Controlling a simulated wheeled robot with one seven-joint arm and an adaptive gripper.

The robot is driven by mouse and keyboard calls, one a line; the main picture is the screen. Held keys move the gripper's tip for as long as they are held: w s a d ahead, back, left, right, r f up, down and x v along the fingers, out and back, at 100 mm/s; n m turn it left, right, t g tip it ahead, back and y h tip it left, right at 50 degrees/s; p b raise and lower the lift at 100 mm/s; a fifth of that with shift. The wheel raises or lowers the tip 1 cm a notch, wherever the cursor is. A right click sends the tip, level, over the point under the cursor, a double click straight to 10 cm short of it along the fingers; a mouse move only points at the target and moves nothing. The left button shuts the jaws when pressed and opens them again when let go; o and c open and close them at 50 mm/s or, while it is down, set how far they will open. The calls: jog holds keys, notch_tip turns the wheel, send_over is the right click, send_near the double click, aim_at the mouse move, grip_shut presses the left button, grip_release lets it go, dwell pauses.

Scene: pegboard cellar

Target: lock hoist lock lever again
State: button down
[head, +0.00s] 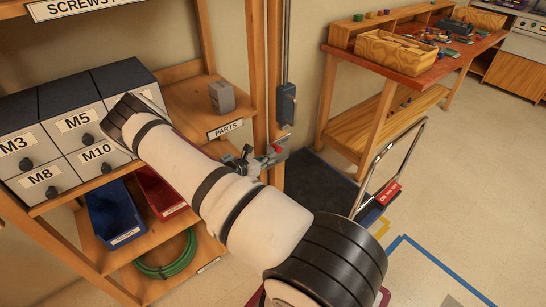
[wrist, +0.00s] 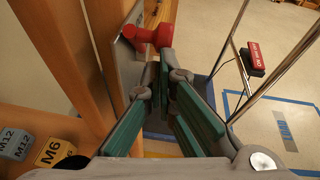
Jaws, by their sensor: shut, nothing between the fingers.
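The hoist lock lever (wrist: 158,34) is a red handle on a grey metal plate (wrist: 127,68) fixed to a wooden post. In the head view a small red part of the lever (head: 278,149) shows beside the post, just past my gripper (head: 264,161). In the wrist view my gripper (wrist: 167,72) has its fingertips together with nothing between them. The tips are just below and beside the red lever in the picture; I cannot tell whether they touch it. The lever's pivot is partly hidden.
The wooden shelf rack with drawers (head: 75,125) and bins stands close on the left. A workbench (head: 410,70) is farther back. Open floor (head: 450,170) lies at the right.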

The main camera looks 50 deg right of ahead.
aim_at(280, 147)
jog(key=r+y+p, duration=0.1)
jog(key=d+r+y+p, duration=0.2)
jog(key=p, duration=0.1)
jog(key=shift+s+r+t, duration=0.15)
jog(key=shift+s+t, duration=0.15)
jog(key=shift+s, duration=0.05)
jog(key=d+y, duration=0.1)
jog(key=r+y, duration=0.1)
jog(key=y, duration=0.1)
jog(key=shift+s+d+r+m+t+p, duration=0.1)
jog(key=shift+d+r+m+t+p, duration=0.05)
jog(key=shift+d+m+t+p, duration=0.2)
jog(key=shift+s+d+r, duration=0.1)
jog(key=shift+d+r, duration=0.1)
jog(key=shift+d, duration=0.3)
jog(key=a, duration=0.3)
jog(key=shift+w+a+r+p, duration=0.25)
jog(key=shift+a+r+p, duration=0.05)
jog(key=shift+a+r, duration=0.1)
jog(key=v, duration=1)
jog(key=shift+d+r, duration=0.25)
jog(key=shift+d, duration=0.1)
jog(key=shift+s, duration=0.1)
